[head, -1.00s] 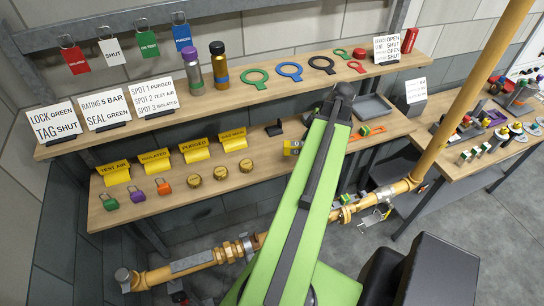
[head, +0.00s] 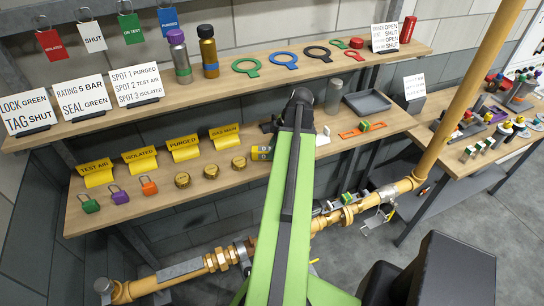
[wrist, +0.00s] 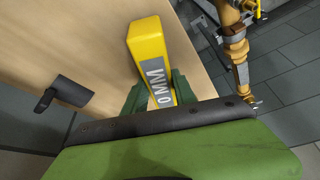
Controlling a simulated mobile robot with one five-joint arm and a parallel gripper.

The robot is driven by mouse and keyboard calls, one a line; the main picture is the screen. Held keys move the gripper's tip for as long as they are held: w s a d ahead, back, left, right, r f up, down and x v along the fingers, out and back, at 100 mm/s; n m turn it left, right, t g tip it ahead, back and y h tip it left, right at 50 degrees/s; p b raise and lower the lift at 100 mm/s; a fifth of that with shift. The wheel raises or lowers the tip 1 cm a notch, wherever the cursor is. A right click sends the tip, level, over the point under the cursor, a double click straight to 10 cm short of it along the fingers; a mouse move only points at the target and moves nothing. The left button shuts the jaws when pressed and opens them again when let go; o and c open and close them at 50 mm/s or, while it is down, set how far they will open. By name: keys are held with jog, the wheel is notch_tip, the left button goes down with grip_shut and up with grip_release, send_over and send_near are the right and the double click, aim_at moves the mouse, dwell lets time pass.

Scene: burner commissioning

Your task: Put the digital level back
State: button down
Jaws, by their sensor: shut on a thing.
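The digital level is a yellow block with a grey face reading "0 MM" (wrist: 150,62) in the wrist view. My gripper (wrist: 159,92) has its green fingers on both sides of the level's near part and is shut on it. The level is over the wooden lower shelf; I cannot tell whether it touches the wood. A small black holder (wrist: 66,92) stands on the shelf left of the level in the wrist view.
Brass round pieces (head: 211,171) and yellow signs (head: 184,148) stand left of the level on the lower shelf (head: 150,212). An orange flat piece (head: 362,131) lies to the right. A yellow pipe (head: 345,213) runs in front of the shelf. An upper shelf (head: 150,103) stands behind.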

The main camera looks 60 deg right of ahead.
jog(key=shift+f, duration=0.25)
jog(key=c, duration=1)
grip_release()
jog(key=shift+r, duration=0.1)
jog(key=shift+r+p, duration=0.25)
jog(key=shift+p, duration=0.1)
jog(key=p+v, duration=1.1)
jog(key=v, duration=0.1)
jog(key=shift+w+f, duration=0.1)
